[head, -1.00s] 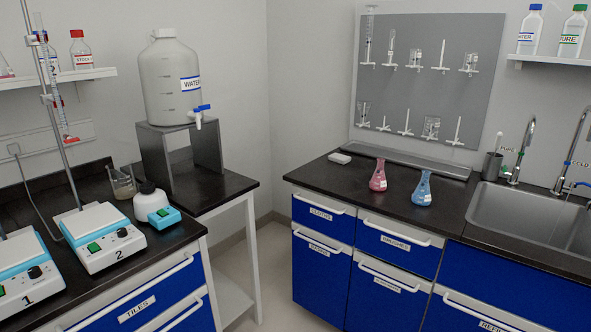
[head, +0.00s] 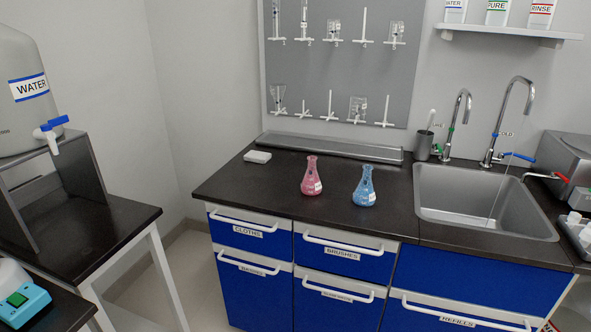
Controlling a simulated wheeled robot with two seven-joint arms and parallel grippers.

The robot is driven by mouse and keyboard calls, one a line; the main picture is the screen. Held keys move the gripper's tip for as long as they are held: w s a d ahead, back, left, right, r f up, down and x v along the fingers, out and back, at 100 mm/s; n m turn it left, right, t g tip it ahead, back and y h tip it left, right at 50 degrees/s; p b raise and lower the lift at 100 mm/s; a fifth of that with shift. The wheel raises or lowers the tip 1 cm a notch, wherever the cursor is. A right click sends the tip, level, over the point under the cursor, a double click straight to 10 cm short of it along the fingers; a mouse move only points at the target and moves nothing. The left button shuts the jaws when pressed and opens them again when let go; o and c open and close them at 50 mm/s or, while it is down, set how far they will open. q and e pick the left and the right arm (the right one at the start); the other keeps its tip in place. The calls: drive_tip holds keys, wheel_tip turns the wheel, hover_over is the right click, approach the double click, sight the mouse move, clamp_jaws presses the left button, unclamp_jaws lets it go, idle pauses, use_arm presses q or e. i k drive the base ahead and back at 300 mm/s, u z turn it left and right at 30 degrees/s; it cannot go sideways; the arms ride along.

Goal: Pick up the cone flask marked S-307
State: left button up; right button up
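Two cone flasks stand upright on the black counter (head: 255,200) left of the sink. One flask holds pink liquid (head: 311,180) and the other holds blue liquid (head: 364,190), to its right. Each has a small white label, but the writing is too small to read, so I cannot tell which is S-307. Neither of my grippers shows in the head view.
A sink (head: 480,195) with running water lies right of the flasks. A white block (head: 257,156) and a drain tray (head: 330,148) lie behind them. A water container (head: 28,95) on a stand is at left. The counter in front of the flasks is clear.

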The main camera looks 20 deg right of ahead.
sight(312, 186)
drive_tip(key=z, duration=0.55)
drive_tip(key=i, duration=0.8)
drive_tip(key=z, duration=0.75)
